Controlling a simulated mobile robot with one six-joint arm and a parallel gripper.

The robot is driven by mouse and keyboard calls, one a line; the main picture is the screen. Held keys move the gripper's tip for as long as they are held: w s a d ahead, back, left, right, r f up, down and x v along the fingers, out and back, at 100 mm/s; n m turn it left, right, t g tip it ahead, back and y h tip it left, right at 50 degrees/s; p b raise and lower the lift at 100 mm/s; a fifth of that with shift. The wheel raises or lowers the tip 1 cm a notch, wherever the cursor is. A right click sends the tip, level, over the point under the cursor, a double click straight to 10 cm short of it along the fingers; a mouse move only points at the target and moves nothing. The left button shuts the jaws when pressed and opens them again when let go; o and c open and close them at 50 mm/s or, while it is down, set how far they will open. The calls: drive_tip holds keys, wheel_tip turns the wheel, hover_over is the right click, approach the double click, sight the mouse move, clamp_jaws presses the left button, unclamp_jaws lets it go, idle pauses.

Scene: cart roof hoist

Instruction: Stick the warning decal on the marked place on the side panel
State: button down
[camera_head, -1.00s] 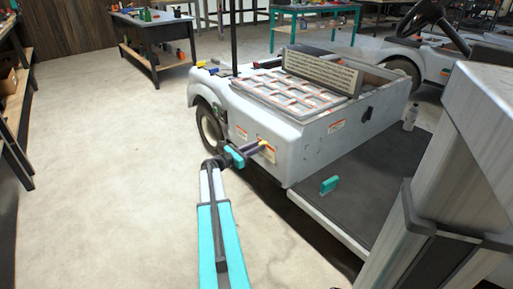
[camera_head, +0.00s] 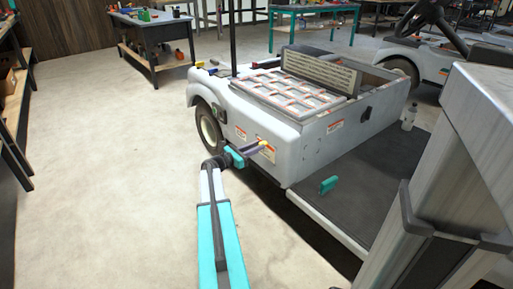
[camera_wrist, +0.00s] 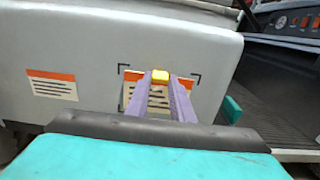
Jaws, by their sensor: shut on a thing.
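The warning decal (camera_wrist: 130,92), white with an orange header and dark text lines, shows at the side panel (camera_wrist: 90,50) in the wrist view, inside black corner marks (camera_wrist: 196,76). It also shows in the head view (camera_head: 266,153). My gripper (camera_wrist: 160,82) has its purple fingers shut on a small yellow tab (camera_wrist: 160,76) in front of the decal. In the head view my gripper (camera_head: 257,148) points at the panel.
A similar label (camera_wrist: 52,85) is on the panel to the left. Another label (camera_head: 335,126) is on the cart's adjoining face. A teal block (camera_head: 328,185) and a bottle (camera_head: 409,117) stand on the dark cart floor. The concrete left of the cart is clear.

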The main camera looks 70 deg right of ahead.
drive_tip(key=c, duration=1)
unclamp_jaws()
drive_tip(key=shift+w+a, duration=0.1)
drive_tip(key=shift+a, duration=0.05)
drive_tip(key=shift+p+v, duration=0.95)
drive_tip(key=shift+v, duration=2.4)
drive_tip(key=shift+a, duration=0.15)
drive_tip(key=p+v, duration=0.3)
drive_tip(key=v, duration=1)
drive_tip(key=shift+w+a+f, duration=0.1)
drive_tip(key=shift+w+a, duration=0.05)
drive_tip(key=shift+a, duration=0.1)
